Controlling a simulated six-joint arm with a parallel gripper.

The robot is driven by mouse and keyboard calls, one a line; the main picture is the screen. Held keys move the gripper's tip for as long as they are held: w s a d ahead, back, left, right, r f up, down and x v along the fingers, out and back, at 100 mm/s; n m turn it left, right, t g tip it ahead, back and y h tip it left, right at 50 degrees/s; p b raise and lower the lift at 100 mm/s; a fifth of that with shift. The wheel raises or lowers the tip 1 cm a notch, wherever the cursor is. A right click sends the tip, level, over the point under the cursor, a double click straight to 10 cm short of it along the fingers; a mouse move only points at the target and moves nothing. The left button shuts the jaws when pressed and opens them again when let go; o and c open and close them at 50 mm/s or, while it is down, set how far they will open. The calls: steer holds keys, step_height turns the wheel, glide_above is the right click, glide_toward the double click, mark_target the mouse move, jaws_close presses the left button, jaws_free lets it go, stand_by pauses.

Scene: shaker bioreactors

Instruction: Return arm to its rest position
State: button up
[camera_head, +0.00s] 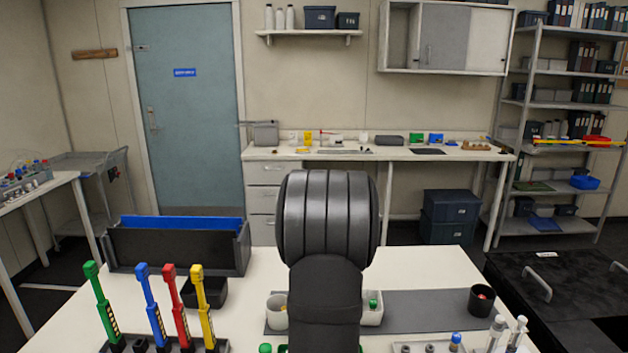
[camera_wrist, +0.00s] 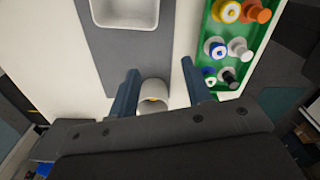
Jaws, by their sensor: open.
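My gripper (camera_wrist: 163,90) shows in the wrist view with its two dark blue fingers spread apart and nothing clamped between them. A cream cup (camera_wrist: 152,102) with something yellow inside shows between and beyond the fingers. Its near side is hidden by my gripper body. I cannot tell how far below the fingertips it is. In the head view my arm (camera_head: 326,225) rises at the middle of the table and hides what is behind it. My gripper does not show there.
A grey mat (camera_head: 420,312) bears a white container (camera_head: 373,315), a cream cup (camera_head: 277,313) and a black cup (camera_head: 482,301). Coloured pipettes (camera_head: 150,305) stand at front left, before a black bin (camera_head: 180,250). A green rack (camera_wrist: 217,72) of bottles lies right of the fingers.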

steer(key=s+d+f, duration=0.2)
steer(key=s+d, duration=0.5)
steer(key=d, duration=0.6)
steer(key=s+d+f, duration=0.3)
steer(key=s+d, duration=0.5)
steer(key=d, duration=0.5)
steer(key=shift+s, duration=0.25)
